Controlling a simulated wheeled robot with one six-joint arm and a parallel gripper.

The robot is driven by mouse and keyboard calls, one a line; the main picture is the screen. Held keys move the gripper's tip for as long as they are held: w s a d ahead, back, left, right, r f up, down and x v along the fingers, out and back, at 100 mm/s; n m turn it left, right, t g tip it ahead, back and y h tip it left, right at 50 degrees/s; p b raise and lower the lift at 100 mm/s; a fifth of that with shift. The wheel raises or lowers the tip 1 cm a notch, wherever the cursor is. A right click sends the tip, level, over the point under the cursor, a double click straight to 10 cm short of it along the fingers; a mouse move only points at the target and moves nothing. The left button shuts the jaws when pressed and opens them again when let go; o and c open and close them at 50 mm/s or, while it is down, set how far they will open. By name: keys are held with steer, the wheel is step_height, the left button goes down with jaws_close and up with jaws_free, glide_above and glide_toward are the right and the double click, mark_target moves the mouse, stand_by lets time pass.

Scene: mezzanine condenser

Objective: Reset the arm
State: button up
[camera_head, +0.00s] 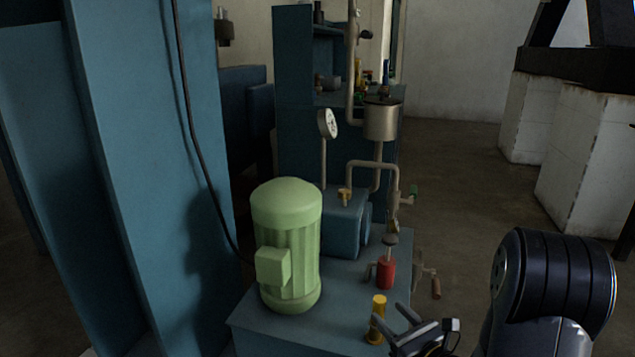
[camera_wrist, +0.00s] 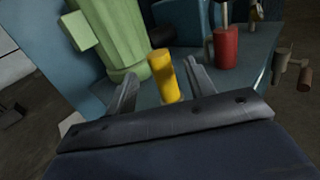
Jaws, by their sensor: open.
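My gripper (camera_head: 394,326) is at the bottom of the head view, at the near right edge of the blue bench top (camera_head: 338,291). Its two fingers are apart, and they also show in the wrist view (camera_wrist: 160,82). A small yellow cylinder (camera_head: 378,306) stands upright just beyond and left of the fingers. In the wrist view the yellow cylinder (camera_wrist: 164,76) shows between the fingers; I cannot tell whether they touch it. Its lower end is partly hidden by my gripper there.
A green motor (camera_head: 288,245) stands left on the bench. A red cylinder (camera_head: 386,272) stands behind the yellow one, with a crank handle (camera_head: 436,288) to its right. Pipes and a gauge (camera_head: 328,123) rise behind. A tall blue panel (camera_head: 150,150) is at left. Floor is open at right.

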mark_target(384, 305)
steer(key=b+x, duration=0.1)
steer(key=x, duration=0.3)
steer(key=shift+w+a, duration=0.15)
steer(key=shift+w, duration=0.05)
steer(key=shift+w+r+p, duration=0.2)
steer(key=shift+r+p, duration=0.1)
steer(key=shift+r, duration=0.2)
steer(key=shift+s+f, duration=0.1)
steer(key=shift+f, duration=0.05)
